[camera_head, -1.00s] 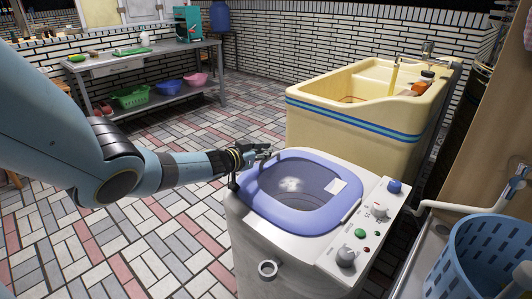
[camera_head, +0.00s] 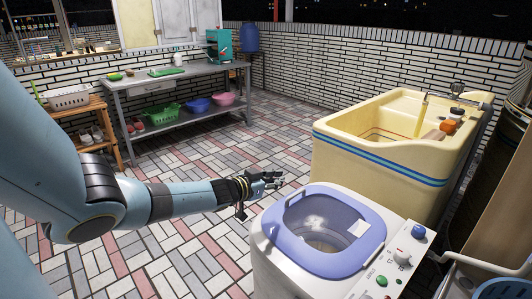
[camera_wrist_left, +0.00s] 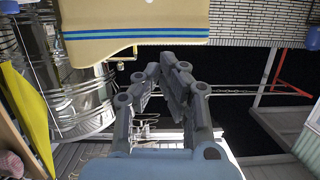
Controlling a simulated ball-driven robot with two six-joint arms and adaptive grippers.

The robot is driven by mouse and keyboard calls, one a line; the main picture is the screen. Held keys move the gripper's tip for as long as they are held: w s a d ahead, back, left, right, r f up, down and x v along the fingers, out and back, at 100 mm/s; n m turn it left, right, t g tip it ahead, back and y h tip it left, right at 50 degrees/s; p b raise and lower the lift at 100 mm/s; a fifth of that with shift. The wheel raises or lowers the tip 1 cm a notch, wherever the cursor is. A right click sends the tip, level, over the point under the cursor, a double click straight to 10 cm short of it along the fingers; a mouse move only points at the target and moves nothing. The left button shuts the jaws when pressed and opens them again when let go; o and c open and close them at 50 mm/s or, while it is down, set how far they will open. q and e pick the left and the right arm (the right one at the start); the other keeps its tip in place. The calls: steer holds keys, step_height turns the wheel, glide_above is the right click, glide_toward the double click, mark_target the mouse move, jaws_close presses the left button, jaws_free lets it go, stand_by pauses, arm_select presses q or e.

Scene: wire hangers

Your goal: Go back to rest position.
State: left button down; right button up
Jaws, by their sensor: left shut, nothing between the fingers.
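My left arm comes in from the left, and its gripper (camera_head: 268,181) is in the air at the back left of a white washing machine (camera_head: 268,268). The gripper is shut and empty. In the left wrist view its grey fingers (camera_wrist_left: 166,76) angle together with nothing held between them. The washing machine has a purple-blue top frame (camera_head: 350,262) around a round grey drum or window. I cannot tell whether a clear lid covers it. My right gripper is not in view.
A cream sink (camera_head: 385,165) stands behind the washing machine at right. A grey table (camera_head: 175,77) with tubs on its lower shelf is at the back. A wooden stand (camera_head: 75,111) holds a white basket (camera_head: 68,97) at left. The tiled floor between is open.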

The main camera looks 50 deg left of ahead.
arm_select(q)
steer(key=shift+p+v, duration=0.35)
steer(key=shift+v, duration=1.6)
steer(key=shift+a+f, duration=0.1)
steer(key=shift+f, duration=0.05)
